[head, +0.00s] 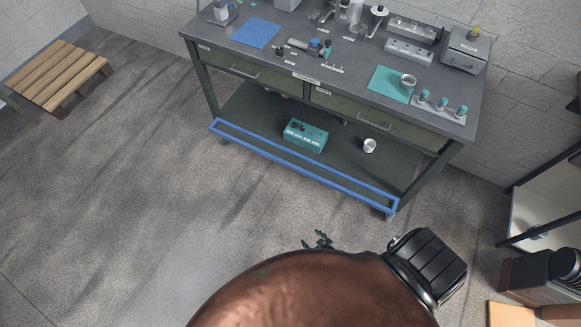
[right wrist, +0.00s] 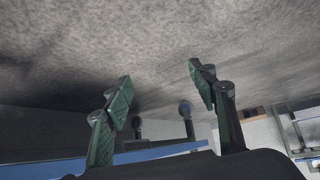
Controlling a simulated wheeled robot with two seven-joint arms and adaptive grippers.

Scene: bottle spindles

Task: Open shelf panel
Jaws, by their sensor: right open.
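The shelf panel appears as a long blue rectangular frame (head: 393,206) along the front of the workbench's lower shelf. It runs the full width of the bench, close to the floor. Its middle is open and its end by the right leg is nearest to me. My right gripper (head: 318,240) is small and partly hidden behind my brown arm, on the near side of the frame and apart from it. In the right wrist view my right gripper (right wrist: 160,88) is open with nothing between its green pads. A blue bar (right wrist: 155,152) lies low behind the fingers there. My left gripper is not visible.
The workbench (head: 340,85) carries tools, mats and fixtures. Its lower shelf (head: 250,104) holds a teal box (head: 305,136) and a white cup (head: 370,146). A wooden slatted bench (head: 58,75) is at the left, a shelf rack (head: 540,205) at the right. The floor in front is clear.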

